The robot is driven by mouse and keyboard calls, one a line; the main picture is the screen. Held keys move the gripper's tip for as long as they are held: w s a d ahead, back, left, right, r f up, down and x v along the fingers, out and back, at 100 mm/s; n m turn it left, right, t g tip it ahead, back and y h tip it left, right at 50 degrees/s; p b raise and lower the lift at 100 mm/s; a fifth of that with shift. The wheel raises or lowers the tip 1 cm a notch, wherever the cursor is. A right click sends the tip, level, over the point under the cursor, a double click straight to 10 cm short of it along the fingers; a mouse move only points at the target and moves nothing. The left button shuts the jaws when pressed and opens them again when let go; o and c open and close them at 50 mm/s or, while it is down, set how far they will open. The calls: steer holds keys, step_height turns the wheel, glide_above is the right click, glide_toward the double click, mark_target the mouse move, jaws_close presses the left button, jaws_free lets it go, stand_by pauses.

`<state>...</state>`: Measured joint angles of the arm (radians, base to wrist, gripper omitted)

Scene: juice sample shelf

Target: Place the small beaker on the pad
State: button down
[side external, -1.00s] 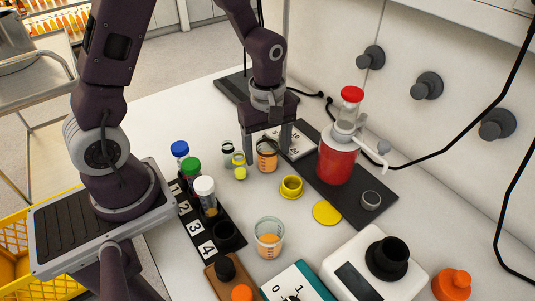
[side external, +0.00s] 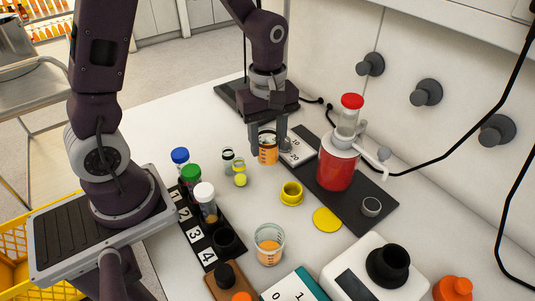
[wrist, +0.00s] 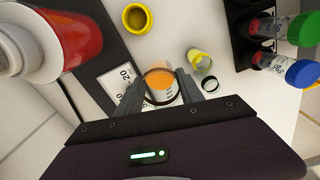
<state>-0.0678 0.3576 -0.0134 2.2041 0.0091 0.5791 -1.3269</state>
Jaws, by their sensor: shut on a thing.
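The small beaker (side external: 268,155), clear with orange juice in it, is between the two fingers of my gripper (side external: 269,148). It also shows in the wrist view (wrist: 160,85), with a finger pressed on each side. My gripper is shut on it and seems to hold it upright, slightly above the white table. A flat yellow disc (side external: 327,219), which looks like the pad, lies bare on the table to the right and nearer the camera. A larger beaker (side external: 269,250) with orange juice stands at the front.
A red pump bottle (side external: 337,165) stands on a dark mat (side external: 372,190) right of my gripper. A yellow ring-shaped cup (side external: 291,193) sits between my gripper and the disc. Two small vials (side external: 239,172) stand left. A numbered rack (side external: 197,238) holds capped tubes. A white scale-like device (side external: 350,275) is in front.

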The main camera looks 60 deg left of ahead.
mark_target(269, 134)
steer(key=shift+m, duration=0.3)
step_height(269, 134, up, 5)
steer(key=shift+w+r, duration=0.1)
steer(key=shift+w, duration=0.05)
steer(key=w+a+m, duration=0.1)
steer(key=w+m, duration=0.1)
steer(key=m, duration=0.2)
steer(key=w+f+m, duration=0.1)
steer(key=w+m, duration=0.1)
steer(key=m, duration=0.3)
steer(key=w+a+f+m, duration=0.1)
steer(key=w+m, duration=0.2)
steer(key=m, duration=0.2)
steer(key=shift+w+a, duration=0.1)
steer(key=shift+a, duration=0.25)
steer(key=shift+w+a+f+m, duration=0.1)
steer(key=shift+w+m, duration=0.05)
steer(key=shift+m, duration=0.25)
steer(key=shift+w+r, duration=0.15)
steer(key=shift+r, duration=0.05)
step_height(269, 134, up, 19)
steer(key=s+d+m, duration=0.3)
steer(key=d+m, duration=0.1)
steer(key=d, duration=0.7)
steer(key=s+d+m, duration=0.3)
steer(key=d, duration=0.7)
steer(key=shift+w+f, duration=0.2)
steer(key=shift+f, duration=12.5)
